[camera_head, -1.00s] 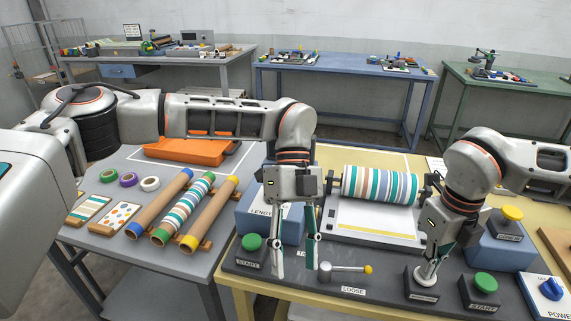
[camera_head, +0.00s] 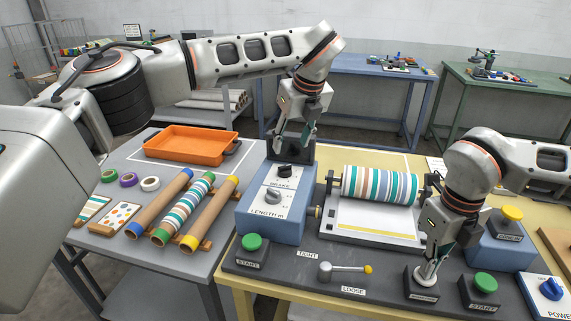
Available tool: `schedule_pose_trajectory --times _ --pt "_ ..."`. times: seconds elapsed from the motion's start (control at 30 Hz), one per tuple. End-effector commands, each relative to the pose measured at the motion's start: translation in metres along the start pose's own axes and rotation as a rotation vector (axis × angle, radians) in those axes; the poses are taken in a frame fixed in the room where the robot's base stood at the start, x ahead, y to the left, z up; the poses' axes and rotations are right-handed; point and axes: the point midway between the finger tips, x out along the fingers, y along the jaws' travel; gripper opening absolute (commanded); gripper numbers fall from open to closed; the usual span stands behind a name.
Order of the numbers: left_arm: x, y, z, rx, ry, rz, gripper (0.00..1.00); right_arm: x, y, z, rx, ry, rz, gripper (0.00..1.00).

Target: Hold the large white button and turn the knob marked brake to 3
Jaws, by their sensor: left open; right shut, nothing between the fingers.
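The large white button (camera_head: 425,280) sits on a dark block at the front of the press. My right gripper (camera_head: 432,262) is shut and empty, its fingertips down at the button's top, apparently touching it. The dark knob by the label BRAKE (camera_head: 285,171) is on the blue control box (camera_head: 262,227), behind a grey knob (camera_head: 274,196) by the label LENGTH. My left gripper (camera_head: 294,138) is open and empty above and behind the brake knob, apart from it. The brake knob's scale marks are too small to read.
Beside the blue box is the striped roller (camera_head: 375,185). In front are a green START button (camera_head: 252,243), a lever with a yellow tip (camera_head: 345,270) and another green START button (camera_head: 486,286). An orange tray (camera_head: 190,145) and tubes (camera_head: 185,213) lie at left.

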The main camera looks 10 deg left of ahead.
Motion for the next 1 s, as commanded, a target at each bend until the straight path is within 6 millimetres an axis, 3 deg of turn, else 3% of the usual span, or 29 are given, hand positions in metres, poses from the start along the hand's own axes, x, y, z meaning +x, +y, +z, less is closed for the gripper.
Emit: schedule_pose_trajectory --times 0.2,0.5,0.93,0.97,1.0 --pt "0.047 0.001 -0.003 0.000 0.007 0.004 0.45 0.006 0.001 -0.004 0.000 0.015 0.003 0.00" --pt "0.090 0.000 -0.002 -0.001 0.006 0.002 0.45 0.006 0.001 -0.004 0.000 0.015 0.003 0.00" --pt "0.099 0.000 -0.002 0.000 0.003 0.001 0.45 0.006 0.001 -0.004 0.000 0.015 0.003 0.00" --pt "0.099 0.000 -0.002 0.000 0.003 0.001 0.42 0.006 0.001 -0.004 0.000 0.015 0.003 0.00" --pt "0.099 0.000 -0.002 0.000 0.003 0.001 0.32 0.006 0.001 -0.004 0.000 0.015 0.003 0.00"
